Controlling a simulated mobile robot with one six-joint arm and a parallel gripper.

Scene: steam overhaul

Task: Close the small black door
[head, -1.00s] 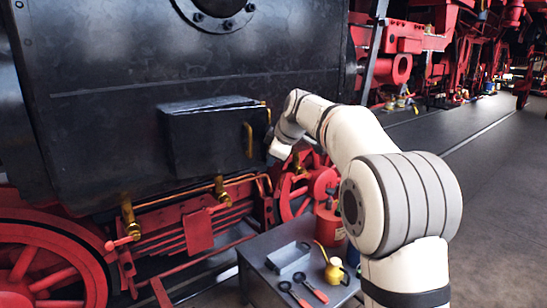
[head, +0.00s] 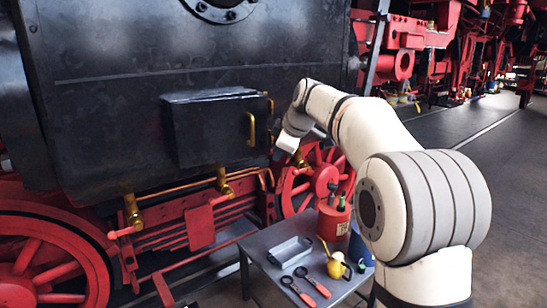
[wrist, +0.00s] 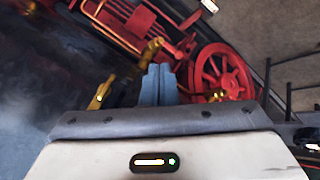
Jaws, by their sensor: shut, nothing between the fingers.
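The small black door (head: 212,135) is on a box-like casing that juts from the black locomotive side, with an upright brass handle (head: 250,129) near its right edge. I cannot tell how far ajar it is. My gripper (head: 276,153) is right of and a little below the handle, apart from it; its fingers are small and dark there. In the wrist view my gripper's fingers (wrist: 160,78) are together and empty, pointing at the red running gear. A brass bar (wrist: 98,96) left of them looks like the door handle.
Below the door are brass valves (head: 223,180) and red wheels (head: 318,180). A grey cart (head: 262,248) below my arm holds a metal tray (head: 290,252), red-handled tools (head: 312,284), a yellow oil can (head: 334,266) and a red can (head: 333,222). The floor at right is clear.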

